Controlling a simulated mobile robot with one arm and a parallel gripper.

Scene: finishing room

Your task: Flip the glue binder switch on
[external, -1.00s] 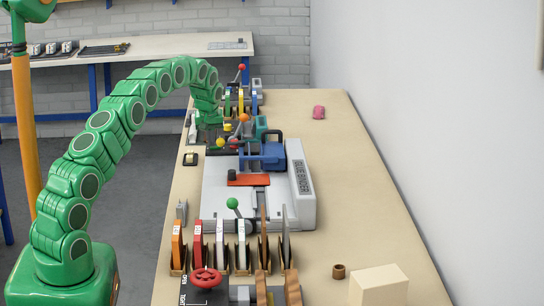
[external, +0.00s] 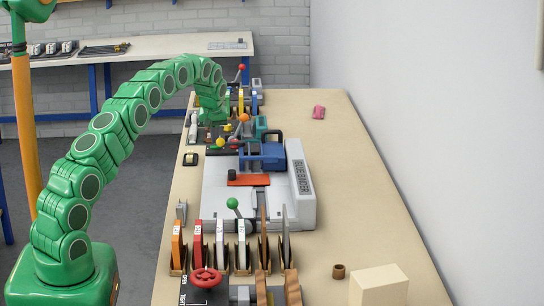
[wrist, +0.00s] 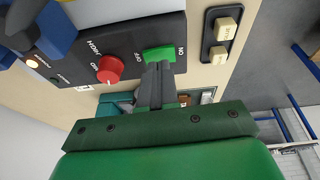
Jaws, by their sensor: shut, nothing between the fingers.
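The glue binder (external: 300,208) is a white machine on the bench, with "GLUE BINDER" on its right side. In the wrist view a dark control panel (wrist: 84,58) carries a green rocker switch (wrist: 160,53) between the marks ON and OFF. My gripper (wrist: 159,72) is shut and empty, its grey fingertips right at the switch's lower edge near the OFF side. They overlap the switch in the picture; I cannot tell if they touch it. In the external view my gripper (external: 212,130) is at the binder's far left end, its fingertips mostly hidden.
A red knob (wrist: 110,68) sits beside the switch on the panel. A dark plate with two beige buttons (wrist: 228,25) lies to the right. Upright coloured boards and a red handwheel (external: 206,278) stand at the bench's near end. The bench's right side is largely clear.

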